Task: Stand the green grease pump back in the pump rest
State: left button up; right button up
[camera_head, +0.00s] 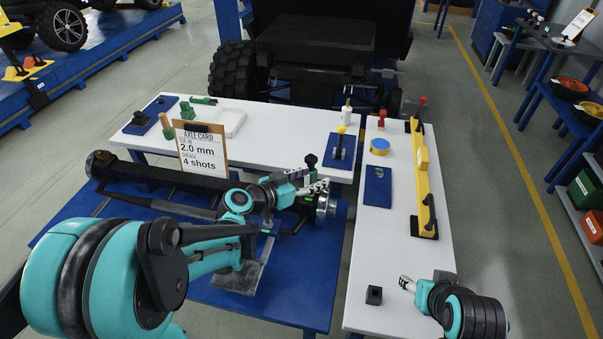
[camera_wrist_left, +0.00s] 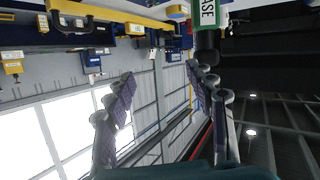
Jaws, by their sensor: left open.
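The green grease pump (camera_head: 311,161) shows a dark top at the hub end of the axle, partly hidden by my left gripper (camera_head: 308,186). In the left wrist view, its green, white-lettered body (camera_wrist_left: 208,14) and dark end are at the top, beyond the right-hand finger. My left gripper (camera_wrist_left: 165,85) is open, with nothing between its fingers; I cannot tell whether a finger touches the pump. My right gripper (camera_head: 406,284) is low over the right white table; its finger state is unclear. A blue plate (camera_head: 378,190) lies on that table; I cannot tell whether it is the pump rest.
The axle (camera_head: 150,172) lies across the blue bench (camera_head: 310,285). An axle card (camera_head: 200,145) stands behind it. A yellow-topped tool (camera_head: 341,130) stands on the back white table. A yellow level-like bar (camera_head: 423,180) and small black block (camera_head: 374,295) are on the right table.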

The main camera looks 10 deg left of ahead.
aim_at(307, 164)
pick_arm(q)
jog(key=w+a+t, duration=0.1)
jog(key=w+a+f, duration=0.1)
jog(key=w, duration=0.1)
jog(key=w+a+f+t, duration=0.1)
jog(key=shift+w+f+m+t+h+b, duration=0.1)
jog(key=shift+w+m+t+h+b, duration=0.05)
jog(key=shift+m+t+h+b, duration=0.2)
jog(key=shift+w+a+f+t, duration=0.2)
jog(key=shift+w+a+t, duration=0.05)
jog(key=shift+a, duration=0.2)
jog(key=shift+w+a+f, duration=0.1)
jog(key=shift+w+a, duration=0.05)
jog(key=shift+w, duration=0.35)
jog(key=b+x, duration=0.2)
jog(key=x, duration=0.6)
jog(key=shift+w, duration=0.2)
grip_shut()
